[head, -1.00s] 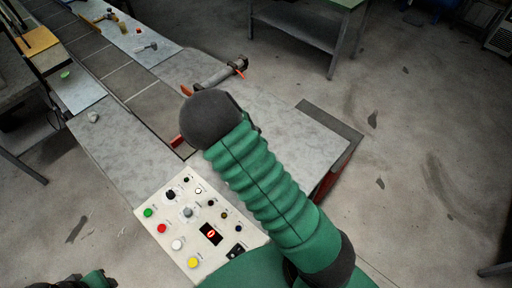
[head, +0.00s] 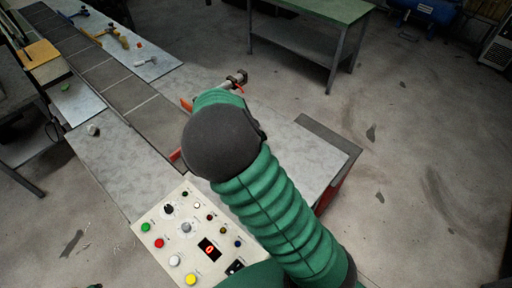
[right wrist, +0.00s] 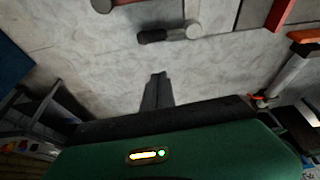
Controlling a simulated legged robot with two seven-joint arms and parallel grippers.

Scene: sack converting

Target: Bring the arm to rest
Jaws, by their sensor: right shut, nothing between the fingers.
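My right arm (head: 275,205), in a green ribbed sleeve with a dark grey joint, rises from the lower right in the head view and reaches over the grey machine table. Its gripper is hidden behind the arm there. In the right wrist view my right gripper (right wrist: 158,88) shows as two dark fingers together, shut and empty, in front of a pale mottled surface (right wrist: 90,70). My left gripper is in neither view.
A cream control panel (head: 190,235) with coloured buttons and a red display lies beside the arm. A conveyor (head: 118,82) runs to the upper left, with hand tools (head: 110,30) alongside. A green-topped table (head: 320,8) stands at the back. Open floor (head: 430,150) lies right.

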